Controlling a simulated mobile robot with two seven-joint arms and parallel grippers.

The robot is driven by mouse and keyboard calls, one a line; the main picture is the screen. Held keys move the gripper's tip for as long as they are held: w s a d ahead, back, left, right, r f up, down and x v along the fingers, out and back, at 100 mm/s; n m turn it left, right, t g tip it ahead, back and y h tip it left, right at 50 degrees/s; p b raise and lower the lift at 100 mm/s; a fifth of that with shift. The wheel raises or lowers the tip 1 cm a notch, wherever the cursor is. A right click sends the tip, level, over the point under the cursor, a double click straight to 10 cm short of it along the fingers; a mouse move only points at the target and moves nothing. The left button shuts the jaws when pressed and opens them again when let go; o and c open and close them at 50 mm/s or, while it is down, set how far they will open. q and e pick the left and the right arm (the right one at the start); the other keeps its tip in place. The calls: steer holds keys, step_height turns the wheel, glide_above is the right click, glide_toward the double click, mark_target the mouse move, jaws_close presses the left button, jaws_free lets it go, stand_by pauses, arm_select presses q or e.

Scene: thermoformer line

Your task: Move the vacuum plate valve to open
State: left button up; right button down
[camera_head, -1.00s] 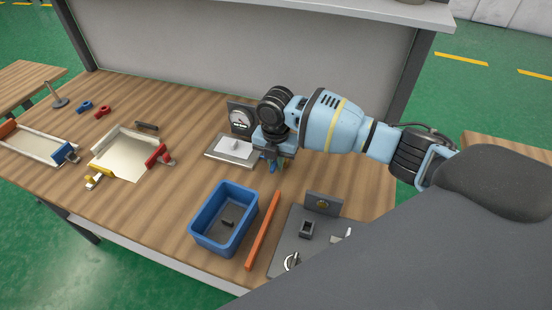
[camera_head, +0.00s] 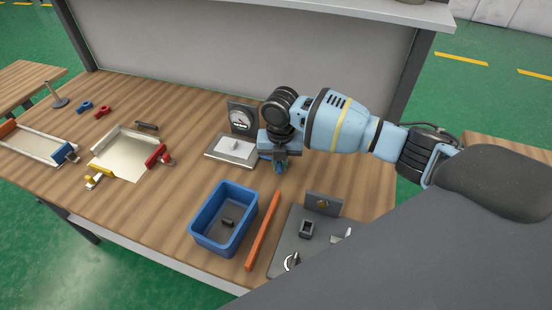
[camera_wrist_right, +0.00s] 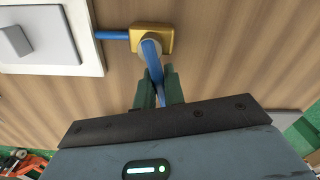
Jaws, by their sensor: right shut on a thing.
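The valve has a brass-yellow body (camera_wrist_right: 167,38) on the wooden table, with a blue lever (camera_wrist_right: 152,60). A blue tube (camera_wrist_right: 113,35) joins it to the white-framed vacuum plate (camera_wrist_right: 45,64) on the left. The lever points from the body down toward my wrist, away from the plate and slightly off the tube's crosswise line. My right gripper (camera_wrist_right: 157,84) is shut on the lever, a green finger on each side. In the head view my right gripper (camera_head: 280,166) stands right of the plate (camera_head: 213,153) and mostly hides the valve. My left gripper is out of view.
A dial gauge (camera_head: 241,117) stands behind the plate. A blue bin (camera_head: 196,228), an orange bar (camera_head: 263,230) and a grey fixture board (camera_head: 290,243) lie toward the front. Trays with coloured clamps (camera_head: 122,160) are on the left. Bare wood lies right of my gripper.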

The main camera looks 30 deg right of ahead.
stand_by(0.3)
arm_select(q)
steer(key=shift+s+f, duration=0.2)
arm_select(e)
steer(key=shift+s+d+n, duration=0.15)
steer(key=shift+d+n, duration=0.15)
steer(key=shift+n, duration=0.7)
steer(key=shift+s+d+n, duration=0.15)
steer(key=shift+d+n, duration=0.15)
steer(key=shift+n, duration=0.7)
steer(key=shift+d+f+n+b, duration=0.1)
steer(key=shift+d+n+b, duration=0.3)
steer(key=shift+n, duration=0.5)
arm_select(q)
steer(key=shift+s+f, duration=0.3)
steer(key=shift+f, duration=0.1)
arm_select(e)
steer(key=shift+d+n, duration=0.25)
steer(key=shift+n, duration=0.65)
